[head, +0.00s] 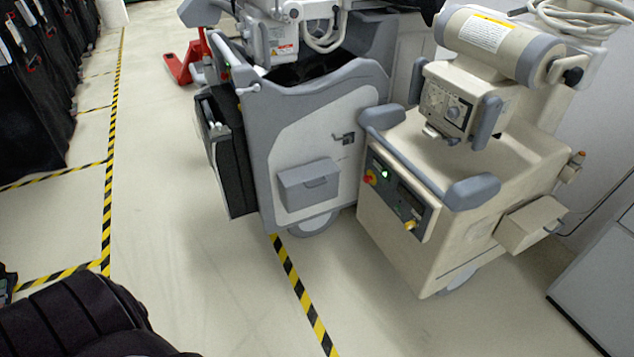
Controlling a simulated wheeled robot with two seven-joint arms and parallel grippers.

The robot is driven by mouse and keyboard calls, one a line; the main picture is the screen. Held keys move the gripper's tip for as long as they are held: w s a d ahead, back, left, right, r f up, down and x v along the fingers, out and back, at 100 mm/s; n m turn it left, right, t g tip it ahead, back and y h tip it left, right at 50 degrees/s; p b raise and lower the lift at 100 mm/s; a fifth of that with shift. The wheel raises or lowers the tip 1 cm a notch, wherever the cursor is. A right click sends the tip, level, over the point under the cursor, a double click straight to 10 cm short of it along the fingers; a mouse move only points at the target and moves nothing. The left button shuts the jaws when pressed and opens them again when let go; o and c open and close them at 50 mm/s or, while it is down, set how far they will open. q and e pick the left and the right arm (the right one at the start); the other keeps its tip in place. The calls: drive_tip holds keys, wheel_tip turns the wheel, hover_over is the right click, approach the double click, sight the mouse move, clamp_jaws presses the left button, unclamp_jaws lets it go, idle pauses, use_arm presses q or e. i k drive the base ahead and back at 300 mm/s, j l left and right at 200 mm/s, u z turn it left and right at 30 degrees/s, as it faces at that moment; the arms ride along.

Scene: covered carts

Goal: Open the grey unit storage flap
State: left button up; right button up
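The grey unit (320,105) is a wheeled cart with a grey shell and a pale side panel, standing in the upper middle of the head view. A small grey storage box (309,190) sits low on that side panel. Its flap (309,174) forms the top and looks closed. A small dark latch or handle (343,138) is on the panel above and to the right of the box. Neither gripper is in view. A black part of my own body fills the bottom left corner, well apart from the unit.
A beige unit (440,240) stands close on the right, with its own side box (530,224). A grey cabinet (600,285) is at the far right. Black-covered carts (35,90) line the left. A red pallet jack (183,66) is behind. Floor (190,240) ahead is clear.

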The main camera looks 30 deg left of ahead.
sight(305, 173)
drive_tip(key=u, duration=0.9)
